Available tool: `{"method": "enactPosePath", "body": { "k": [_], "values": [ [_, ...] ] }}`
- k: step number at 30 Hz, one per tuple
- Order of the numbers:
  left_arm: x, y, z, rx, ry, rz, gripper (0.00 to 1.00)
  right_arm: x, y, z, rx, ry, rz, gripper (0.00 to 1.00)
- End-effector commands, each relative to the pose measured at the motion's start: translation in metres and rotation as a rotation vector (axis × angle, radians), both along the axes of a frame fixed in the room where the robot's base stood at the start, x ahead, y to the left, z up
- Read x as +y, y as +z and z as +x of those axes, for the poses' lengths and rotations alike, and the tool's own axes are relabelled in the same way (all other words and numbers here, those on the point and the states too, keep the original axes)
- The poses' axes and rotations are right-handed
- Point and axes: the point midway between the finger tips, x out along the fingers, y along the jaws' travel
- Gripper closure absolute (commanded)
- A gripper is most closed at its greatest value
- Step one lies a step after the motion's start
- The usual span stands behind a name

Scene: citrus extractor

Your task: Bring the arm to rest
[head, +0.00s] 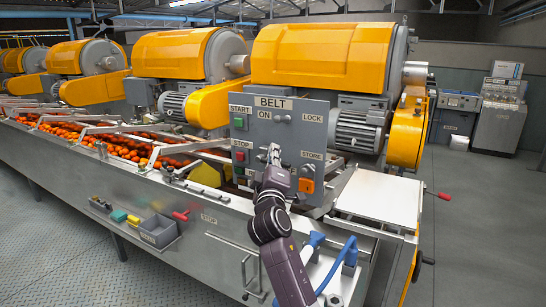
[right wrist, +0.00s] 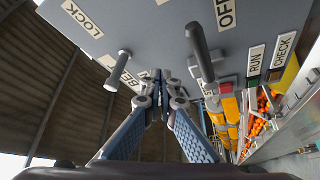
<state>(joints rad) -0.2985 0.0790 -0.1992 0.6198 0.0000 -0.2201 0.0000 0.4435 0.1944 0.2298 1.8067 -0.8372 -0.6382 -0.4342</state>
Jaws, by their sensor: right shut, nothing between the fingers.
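My right gripper (head: 274,152) is in front of the grey control panel (head: 262,130), its fingers pointing up at it. It hides part of the panel's middle and lower face. In the right wrist view its fingertips (right wrist: 161,76) are together, with nothing seen between them. There, a light grey peg (right wrist: 118,70) near the LOCK label stands to the left of the fingers. A dark lever (right wrist: 200,52) near the OFF label stands to the right. Both look apart from the fingers; I cannot tell the depth gap. My left gripper is not in view.
The panel has a green START button (head: 239,122), a red STOP button (head: 240,156) and an orange switch (head: 306,186). Oranges (head: 110,143) lie on the conveyor at left. A white side table (head: 378,197) stands at right. The floor (head: 470,225) farther right is clear.

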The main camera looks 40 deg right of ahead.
Motion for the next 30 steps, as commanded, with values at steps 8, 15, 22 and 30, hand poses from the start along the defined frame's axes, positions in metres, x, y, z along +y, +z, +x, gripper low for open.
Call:
{"method": "enactPosePath", "body": {
  "k": [8,15,22,30],
  "values": [
    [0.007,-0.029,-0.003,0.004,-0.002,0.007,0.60,0.053,-0.038,-0.018,-0.001,0.004,0.002,1.00],
    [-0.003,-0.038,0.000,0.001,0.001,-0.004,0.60,0.078,-0.050,-0.028,-0.004,0.004,-0.002,1.00],
    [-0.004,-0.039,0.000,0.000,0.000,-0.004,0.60,0.083,-0.051,-0.029,-0.004,0.003,-0.003,1.00],
    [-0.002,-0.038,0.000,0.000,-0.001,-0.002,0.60,0.099,-0.106,-0.003,0.077,0.079,0.041,1.00]
  ]
}}
